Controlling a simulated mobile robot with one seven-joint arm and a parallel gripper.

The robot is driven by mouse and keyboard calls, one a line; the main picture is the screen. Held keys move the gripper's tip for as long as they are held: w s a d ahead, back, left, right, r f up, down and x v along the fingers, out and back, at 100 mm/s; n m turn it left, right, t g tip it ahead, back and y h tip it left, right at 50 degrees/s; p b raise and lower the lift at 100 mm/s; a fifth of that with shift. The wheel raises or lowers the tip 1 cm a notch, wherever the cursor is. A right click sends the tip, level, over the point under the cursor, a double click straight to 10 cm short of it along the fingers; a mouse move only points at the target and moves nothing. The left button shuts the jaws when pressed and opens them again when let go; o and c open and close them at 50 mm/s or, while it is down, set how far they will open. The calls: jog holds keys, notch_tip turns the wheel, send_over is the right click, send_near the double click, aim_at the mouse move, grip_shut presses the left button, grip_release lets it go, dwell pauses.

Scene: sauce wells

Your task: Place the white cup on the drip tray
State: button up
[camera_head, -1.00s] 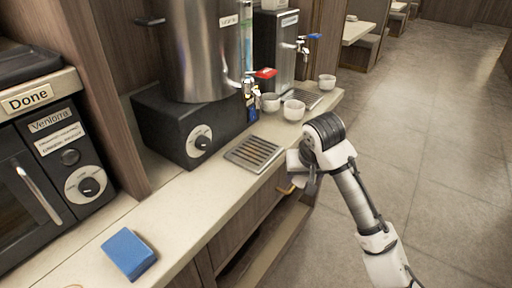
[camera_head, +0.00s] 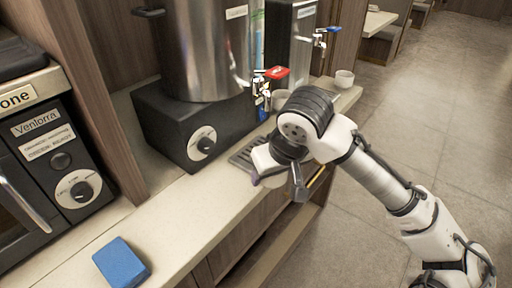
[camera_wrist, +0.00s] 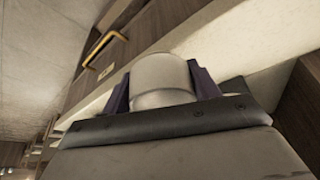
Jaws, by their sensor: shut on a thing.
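The white cup (camera_wrist: 160,72) is between the purple fingers of my gripper (camera_wrist: 162,90) in the wrist view, and the fingers are shut on it. In the head view my gripper (camera_head: 266,178) is at the front edge of the counter, just in front of the slatted metal drip tray (camera_head: 241,158). My wrist hides much of the tray, and I cannot make out the held cup clearly there. I cannot tell the gap between cup and tray.
A large steel urn (camera_head: 205,45) with a red-handled tap (camera_head: 272,75) stands behind the tray. Another white cup (camera_head: 344,78) is at the counter's far end; one more (camera_head: 279,99) is partly hidden by my arm. A blue sponge (camera_head: 122,262) lies on the near counter (camera_head: 165,215).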

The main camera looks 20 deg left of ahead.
jog(key=w+a, duration=0.2)
jog(key=w+a+p, duration=0.1)
jog(key=w+a, duration=0.1)
jog(key=shift+w, duration=0.4)
jog(key=w+a, duration=0.2)
jog(key=shift+w+a+f+p, duration=0.15)
jog(key=shift+w+f+p, duration=0.15)
jog(key=shift+p, duration=0.05)
jog(key=shift+f, duration=0.45)
jog(key=shift+s+f, duration=0.1)
jog(key=shift+f, duration=0.15)
jog(key=o, duration=1)
jog(key=b+v, duration=0.1)
jog(key=v, duration=1.1)
jog(key=shift+r, duration=0.25)
